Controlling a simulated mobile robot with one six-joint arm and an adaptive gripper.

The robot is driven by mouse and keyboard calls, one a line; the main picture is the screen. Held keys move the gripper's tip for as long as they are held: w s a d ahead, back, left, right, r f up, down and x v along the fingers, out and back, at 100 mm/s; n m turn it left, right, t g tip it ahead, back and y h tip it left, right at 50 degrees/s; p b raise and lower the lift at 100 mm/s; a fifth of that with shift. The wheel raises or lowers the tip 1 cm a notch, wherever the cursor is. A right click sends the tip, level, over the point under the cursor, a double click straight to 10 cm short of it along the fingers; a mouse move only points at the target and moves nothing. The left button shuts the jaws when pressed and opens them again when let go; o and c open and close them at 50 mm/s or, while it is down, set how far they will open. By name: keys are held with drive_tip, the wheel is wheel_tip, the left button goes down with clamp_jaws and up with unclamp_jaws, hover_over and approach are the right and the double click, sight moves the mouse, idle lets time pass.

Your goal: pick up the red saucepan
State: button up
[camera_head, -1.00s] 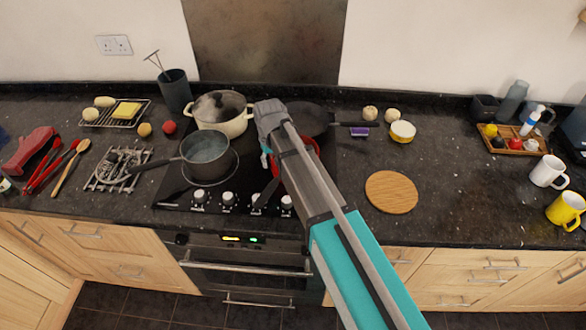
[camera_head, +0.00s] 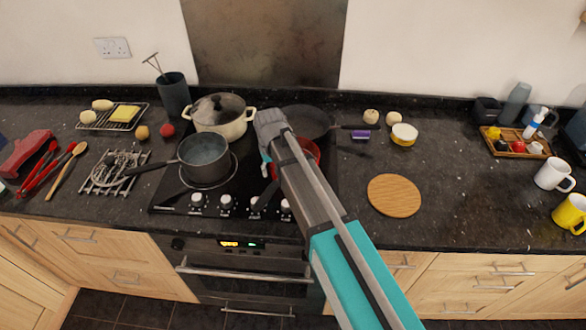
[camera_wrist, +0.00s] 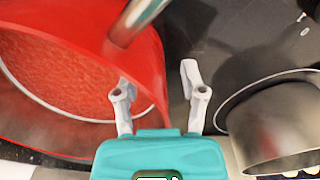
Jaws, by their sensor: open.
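The red saucepan (camera_head: 311,152) stands on the right part of the hob, mostly hidden behind my arm in the head view. In the wrist view the red saucepan (camera_wrist: 60,90) fills the left side, with its red wall, speckled inside and a metallic handle part at the top. My gripper (camera_wrist: 157,80) is open with nothing held. Its left finger overlaps the saucepan's wall in the picture, and its right finger is over the dark hob beside it. I cannot tell whether a finger touches the pan. The fingertips are hidden in the head view.
A grey saucepan (camera_head: 204,150) stands left of my gripper; it also shows in the wrist view (camera_wrist: 275,125). A cream lidded pot (camera_head: 220,118) and a dark frying pan (camera_head: 306,122) are behind. A round wooden board (camera_head: 394,195) lies right, with clear worktop around it.

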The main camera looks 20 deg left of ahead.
drive_tip(key=shift+c, duration=0.2)
clamp_jaws()
drive_tip(key=shift+r, duration=0.15)
idle(0.3)
wheel_tip(320, 180, up, 3)
drive_tip(key=p, duration=0.3)
drive_tip(key=s+d+r+p, duration=0.5)
drive_tip(key=s+r+p, duration=0.4)
drive_tip(key=s, duration=0.3)
drive_tip(key=shift+s+d+r+p, duration=0.2)
drive_tip(key=shift+s+r+p, duration=0.2)
drive_tip(key=shift+p, duration=0.1)
idle(0.4)
